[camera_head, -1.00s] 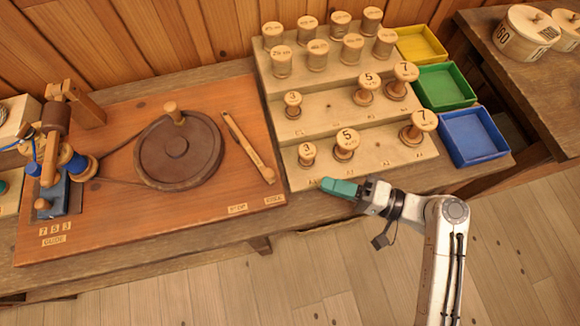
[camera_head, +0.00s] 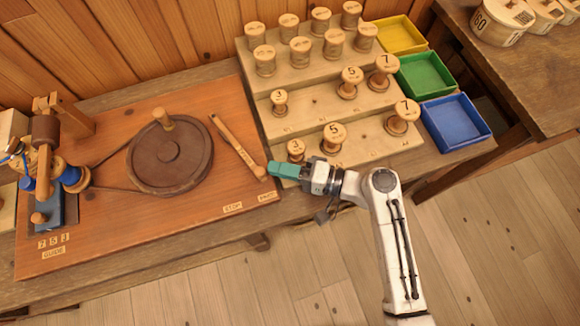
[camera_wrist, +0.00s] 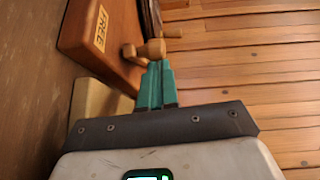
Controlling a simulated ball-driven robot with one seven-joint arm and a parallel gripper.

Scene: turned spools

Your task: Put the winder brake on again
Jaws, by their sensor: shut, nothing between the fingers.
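The brake lever (camera_head: 238,145) is a slim wooden bar lying slantwise on the red-brown winder board (camera_head: 110,220), right of the dark round wheel (camera_head: 170,158). Its knobbed lower end is by the FREE label (camera_head: 268,197); the STOP label (camera_head: 233,207) is to the left. My gripper (camera_head: 272,168) has teal fingers, shut and empty, with the tips close to the right of the lever's knob. In the wrist view the fingertips (camera_wrist: 155,68) are right by the wooden knob (camera_wrist: 150,48); I cannot tell whether they touch. The FREE label also shows there (camera_wrist: 100,28).
A stepped wooden rack (camera_head: 300,120) with several numbered spools stands close to the right of the board. Yellow (camera_head: 400,35), green (camera_head: 425,75) and blue (camera_head: 455,122) trays are beyond it. The floor in front is clear.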

